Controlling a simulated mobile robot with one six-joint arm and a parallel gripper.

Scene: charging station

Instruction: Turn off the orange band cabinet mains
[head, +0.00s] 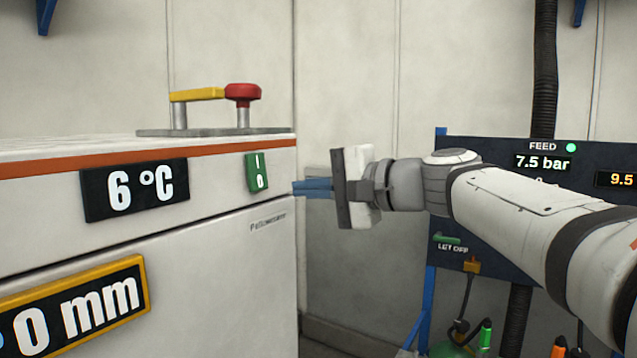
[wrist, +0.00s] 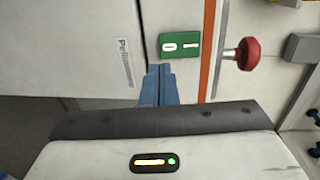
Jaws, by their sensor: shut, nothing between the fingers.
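The white cabinet (head: 240,240) with an orange band (head: 60,162) stands at the left in the head view. On its front, just below the band, is a green rocker switch (head: 257,172) marked I above O; it also shows in the wrist view (wrist: 180,46). I cannot tell which side is pressed in. My gripper (head: 296,187) is shut and empty, its blue fingers pointing at the cabinet front, to the right of the switch in the head view. In the wrist view the fingertips (wrist: 159,70) lie close to the switch's O end; contact cannot be told.
A red knob (head: 242,92) and a yellow bar (head: 197,95) stand on the cabinet top. Displays reading 6 °C (head: 134,189) and 0 mm (head: 75,312) are on its front. A dark blue feed panel (head: 480,155) with hoses is behind my arm at right.

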